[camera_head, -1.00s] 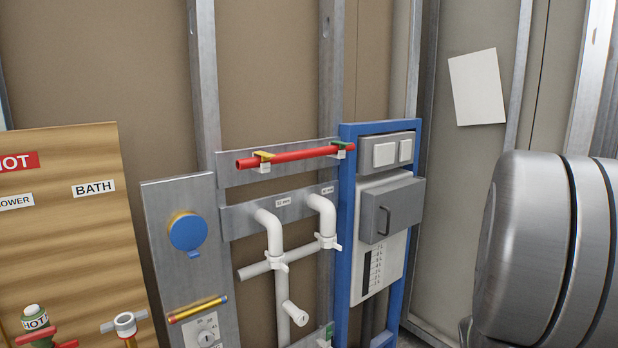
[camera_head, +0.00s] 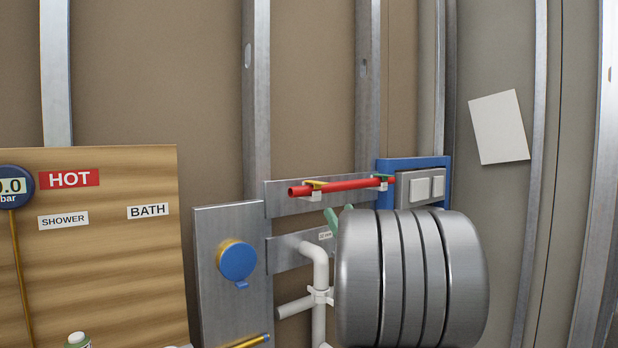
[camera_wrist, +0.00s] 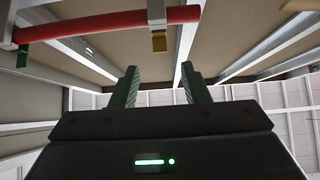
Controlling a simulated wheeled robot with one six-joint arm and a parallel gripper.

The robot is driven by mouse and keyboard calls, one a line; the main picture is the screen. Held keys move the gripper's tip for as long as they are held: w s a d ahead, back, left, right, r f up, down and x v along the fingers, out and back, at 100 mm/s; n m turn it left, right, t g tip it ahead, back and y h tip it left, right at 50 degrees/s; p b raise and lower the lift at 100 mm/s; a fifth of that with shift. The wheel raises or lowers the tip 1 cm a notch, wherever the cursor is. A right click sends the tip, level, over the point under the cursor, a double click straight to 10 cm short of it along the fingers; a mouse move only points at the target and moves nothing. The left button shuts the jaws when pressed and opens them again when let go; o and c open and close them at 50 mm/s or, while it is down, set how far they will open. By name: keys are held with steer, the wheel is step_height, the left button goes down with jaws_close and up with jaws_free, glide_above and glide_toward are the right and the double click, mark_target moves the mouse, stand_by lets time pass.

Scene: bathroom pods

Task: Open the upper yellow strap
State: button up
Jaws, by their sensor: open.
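The yellow strap (camera_head: 314,184) lies over the red pipe (camera_head: 340,186) near its left end, above a white clip. In the wrist view the yellow strap (camera_wrist: 159,41) shows at the top, beyond the fingers, on the red pipe (camera_wrist: 100,23). I cannot tell whether the strap is latched. My gripper (camera_wrist: 161,78) is open and empty, its two green fingers apart and clear of the strap. In the head view my green fingertips (camera_head: 336,217) show just below the pipe, right of the yellow strap; my arm hides the rest.
A green strap (camera_head: 382,177) holds the pipe's right end, beside the blue frame (camera_head: 413,163) with white switches. White pipes (camera_head: 319,270) and a blue round cap (camera_head: 237,260) are below left. A wooden board (camera_head: 110,250) stands at far left.

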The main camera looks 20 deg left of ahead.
mark_target(319, 182)
steer(key=p+x, duration=0.3)
steer(key=x, duration=0.8)
steer(key=shift+r, duration=0.15)
jaws_close()
